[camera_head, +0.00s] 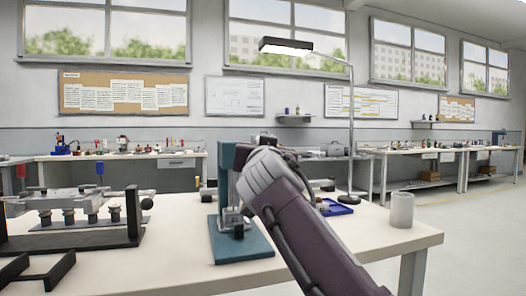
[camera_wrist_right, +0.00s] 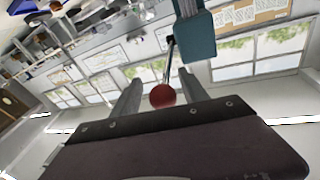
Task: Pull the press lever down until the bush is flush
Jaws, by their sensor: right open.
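The teal press (camera_head: 228,175) stands on its teal base (camera_head: 243,247) on the near bench. A small metal fixture (camera_head: 235,222) sits on the base; I cannot make out the bush or whether it is flush. My right arm rises from the lower right, its wrist in front of the press top. In the right wrist view, the press head (camera_wrist_right: 197,38) is at the top. The lever (camera_wrist_right: 169,55) ends in a red ball knob (camera_wrist_right: 162,96). My right gripper (camera_wrist_right: 160,82) is open, its fingers on either side of the knob with visible gaps. My left gripper is out of view.
A dark rack (camera_head: 75,240) with several metal plungers is on the left of the white bench (camera_head: 170,278). A grey cup (camera_head: 402,210), a blue tray (camera_head: 336,208) and a lit lamp (camera_head: 350,120) are on the right. Bench between rack and press is mostly clear.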

